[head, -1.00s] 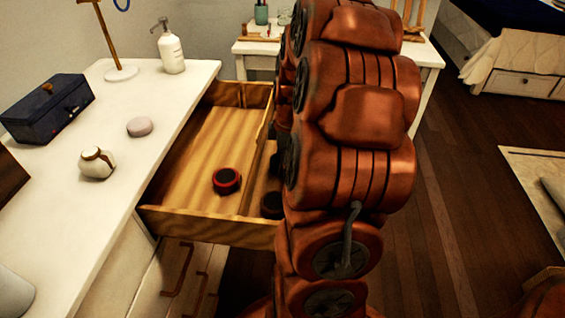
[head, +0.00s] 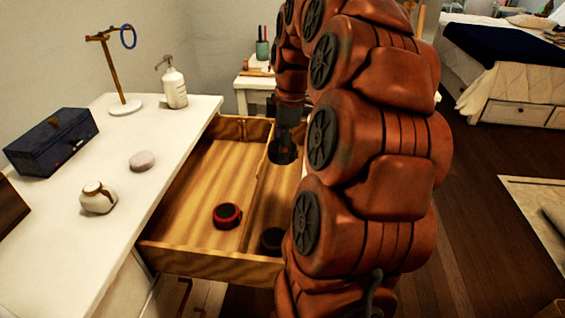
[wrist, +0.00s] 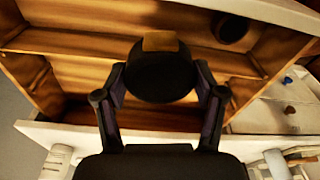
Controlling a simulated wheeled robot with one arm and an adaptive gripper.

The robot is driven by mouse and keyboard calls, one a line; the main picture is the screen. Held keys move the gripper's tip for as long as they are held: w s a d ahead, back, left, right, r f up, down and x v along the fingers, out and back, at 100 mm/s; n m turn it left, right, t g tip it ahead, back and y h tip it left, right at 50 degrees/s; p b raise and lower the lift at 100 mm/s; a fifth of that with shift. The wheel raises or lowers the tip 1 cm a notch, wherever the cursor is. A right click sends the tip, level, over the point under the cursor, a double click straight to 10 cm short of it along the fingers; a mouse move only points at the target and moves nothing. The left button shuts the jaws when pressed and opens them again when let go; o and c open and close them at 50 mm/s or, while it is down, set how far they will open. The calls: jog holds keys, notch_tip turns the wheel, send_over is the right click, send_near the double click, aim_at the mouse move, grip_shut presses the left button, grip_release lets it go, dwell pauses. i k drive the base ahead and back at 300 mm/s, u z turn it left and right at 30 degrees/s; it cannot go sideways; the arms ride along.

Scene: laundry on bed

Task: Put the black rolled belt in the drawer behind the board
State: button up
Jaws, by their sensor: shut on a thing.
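My gripper (head: 287,135) is shut on the black rolled belt (wrist: 160,78), a dark round roll with a tan patch on its edge in the wrist view. In the head view the belt (head: 283,152) is at the far end of the open wooden drawer (head: 190,256), right of the lengthwise divider board (head: 256,196). I cannot tell whether it touches the drawer floor. My arm hides much of the right compartment.
A red-and-black roll (head: 227,215) lies in the left compartment. Another dark roll (head: 271,240) lies near the front of the right compartment. The white dresser top (head: 120,210) holds a navy box (head: 52,142), white jar (head: 98,198) and soap bottle (head: 173,85).

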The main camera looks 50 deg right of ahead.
aim_at(246, 171)
jog(key=k, duration=0.5)
jog(key=u, duration=3.7)
jog(key=k, duration=1.65)
jog(key=z, duration=1.9)
